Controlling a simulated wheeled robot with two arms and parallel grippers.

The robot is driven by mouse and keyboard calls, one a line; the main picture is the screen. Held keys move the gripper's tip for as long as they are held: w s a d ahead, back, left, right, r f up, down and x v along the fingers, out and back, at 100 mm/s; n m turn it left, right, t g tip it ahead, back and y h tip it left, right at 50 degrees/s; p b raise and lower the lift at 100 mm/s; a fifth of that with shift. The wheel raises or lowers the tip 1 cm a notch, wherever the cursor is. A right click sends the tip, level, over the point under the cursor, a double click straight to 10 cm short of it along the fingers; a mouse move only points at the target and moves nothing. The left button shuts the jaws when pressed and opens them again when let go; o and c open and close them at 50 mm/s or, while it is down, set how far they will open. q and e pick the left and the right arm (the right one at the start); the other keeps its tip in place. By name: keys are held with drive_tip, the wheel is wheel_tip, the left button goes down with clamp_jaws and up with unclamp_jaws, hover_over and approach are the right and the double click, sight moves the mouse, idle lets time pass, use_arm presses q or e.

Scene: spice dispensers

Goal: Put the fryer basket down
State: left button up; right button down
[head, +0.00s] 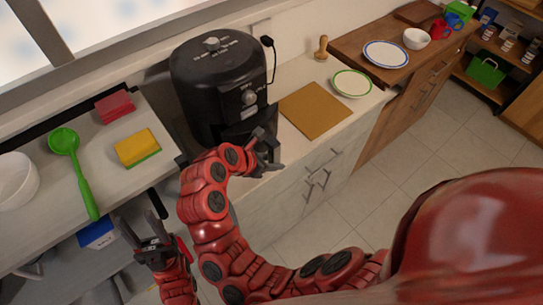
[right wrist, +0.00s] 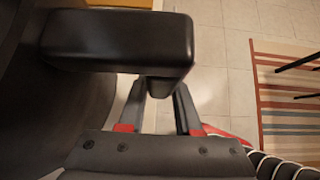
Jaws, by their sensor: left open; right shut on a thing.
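The black air fryer (head: 212,78) stands on the counter. The front of its fryer basket (head: 237,127) shows low on its right side, partly hidden by my right arm. My right gripper (head: 264,152) is at the basket handle. In the right wrist view the black handle (right wrist: 118,42) is large, and the fingers of my right gripper (right wrist: 158,98) are shut on its stem. Whether the basket is fully seated in the fryer cannot be told. My left gripper (head: 142,225) is open and empty, below the left counter edge, away from the basket.
A cutting board (head: 315,110) and a green-rimmed plate (head: 351,83) lie right of the fryer. A yellow sponge (head: 137,147), a red block (head: 115,107), a green ladle (head: 76,170) and a white bowl (head: 16,181) are on the left. Clear floor (head: 420,150) lies in front.

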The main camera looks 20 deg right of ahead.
drive_tip(key=shift+s+f, duration=0.15)
drive_tip(key=shift+f, duration=0.1)
drive_tip(key=shift+s, duration=0.3)
drive_tip(key=c, duration=0.7)
unclamp_jaws()
drive_tip(key=shift+w+f, duration=0.15)
drive_tip(key=shift+o, duration=0.5)
